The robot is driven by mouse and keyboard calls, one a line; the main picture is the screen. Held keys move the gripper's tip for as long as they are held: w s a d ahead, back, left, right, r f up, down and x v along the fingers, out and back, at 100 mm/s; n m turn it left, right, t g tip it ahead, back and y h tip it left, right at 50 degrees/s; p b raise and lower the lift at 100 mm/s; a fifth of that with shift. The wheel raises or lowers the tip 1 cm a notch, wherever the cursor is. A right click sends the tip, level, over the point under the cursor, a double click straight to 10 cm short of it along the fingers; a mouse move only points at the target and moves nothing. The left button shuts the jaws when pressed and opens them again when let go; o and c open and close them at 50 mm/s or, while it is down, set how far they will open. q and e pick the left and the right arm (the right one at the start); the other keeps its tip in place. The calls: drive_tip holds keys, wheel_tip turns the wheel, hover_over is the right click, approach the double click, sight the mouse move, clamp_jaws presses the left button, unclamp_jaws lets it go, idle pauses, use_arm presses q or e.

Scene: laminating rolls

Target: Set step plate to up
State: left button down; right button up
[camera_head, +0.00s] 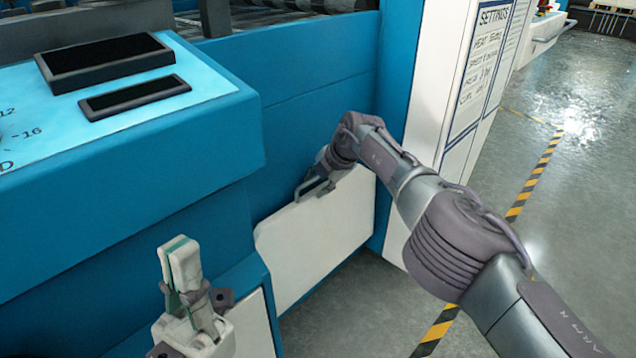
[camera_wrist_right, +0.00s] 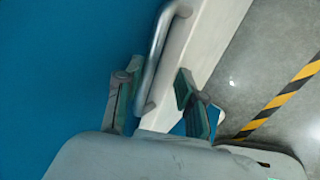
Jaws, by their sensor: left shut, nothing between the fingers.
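The step plate (camera_head: 318,240) is a white panel low on the blue machine front, with a metal handle (camera_head: 306,188) at its top edge. Its broad face shows in the head view; I cannot tell its exact tilt. In the right wrist view the handle (camera_wrist_right: 163,58) runs over the white plate (camera_wrist_right: 212,40). My right gripper (camera_head: 318,182) is at the handle; in the wrist view its open fingers (camera_wrist_right: 155,100) stand on either side of the handle's near end, with gaps visible. My left gripper (camera_head: 181,256) is shut and empty, pointing up at the lower left, apart from the plate.
A blue console (camera_head: 215,130) with two black panels juts out at the left, above my left gripper. A white cabinet (camera_head: 430,90) with a settings sheet stands right of the plate. Open grey floor (camera_head: 590,200) with yellow-black tape (camera_head: 530,185) lies to the right.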

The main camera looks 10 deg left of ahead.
drive_tip(key=shift+d, duration=0.15)
drive_tip(key=v, duration=1.2)
